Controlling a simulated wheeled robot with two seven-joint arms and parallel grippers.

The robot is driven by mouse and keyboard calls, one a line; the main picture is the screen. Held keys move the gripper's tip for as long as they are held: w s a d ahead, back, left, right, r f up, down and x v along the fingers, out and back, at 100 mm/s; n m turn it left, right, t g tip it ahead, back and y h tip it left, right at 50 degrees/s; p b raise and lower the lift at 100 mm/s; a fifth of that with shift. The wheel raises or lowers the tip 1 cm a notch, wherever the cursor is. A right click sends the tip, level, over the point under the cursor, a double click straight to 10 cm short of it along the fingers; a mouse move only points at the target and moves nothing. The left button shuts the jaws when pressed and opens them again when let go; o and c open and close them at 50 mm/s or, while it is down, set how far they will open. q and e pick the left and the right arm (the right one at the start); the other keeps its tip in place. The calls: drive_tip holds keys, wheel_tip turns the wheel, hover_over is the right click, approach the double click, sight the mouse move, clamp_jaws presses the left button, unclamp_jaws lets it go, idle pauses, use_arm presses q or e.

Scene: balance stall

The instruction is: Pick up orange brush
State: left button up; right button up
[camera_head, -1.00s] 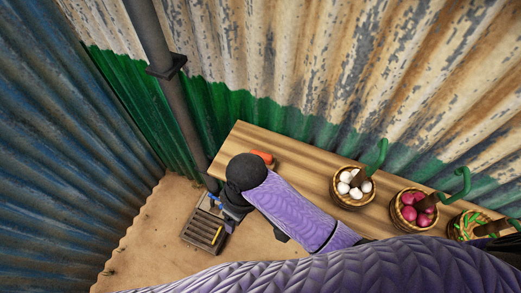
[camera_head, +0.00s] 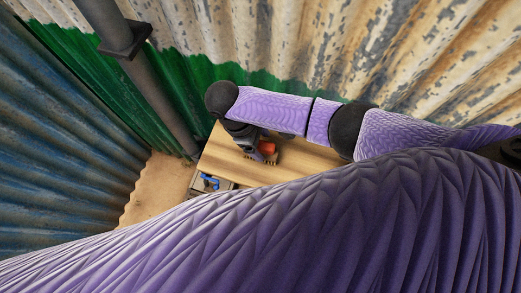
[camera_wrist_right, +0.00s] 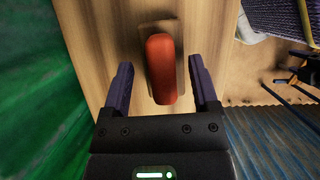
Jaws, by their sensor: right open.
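The orange brush (camera_wrist_right: 161,70) lies on the wooden table in the right wrist view, its rounded orange-red back facing up. In the head view the brush (camera_head: 267,148) shows beside my gripper, with a brown edge below it. My right gripper (camera_wrist_right: 160,80) is open, with one dark finger on each side of the brush and a gap to each. My left gripper is not in view.
The wooden table (camera_head: 221,160) is bare to the left of the brush. A crate (camera_head: 199,187) with a blue item (camera_head: 209,181) stands by its near edge. A green corrugated wall (camera_wrist_right: 38,80) runs close along one side. My purple arm covers much of the head view.

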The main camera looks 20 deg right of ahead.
drive_tip(key=shift+s+d+f, duration=0.1)
drive_tip(key=shift+s+f, duration=0.1)
drive_tip(key=shift+f, duration=0.1)
drive_tip(key=shift+s+r, duration=0.1)
drive_tip(key=shift+r, duration=0.05)
drive_tip(key=shift+c, duration=1.1)
clamp_jaws()
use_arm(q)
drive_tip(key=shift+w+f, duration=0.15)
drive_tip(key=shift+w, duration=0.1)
use_arm(e)
drive_tip(key=shift+r, duration=0.1)
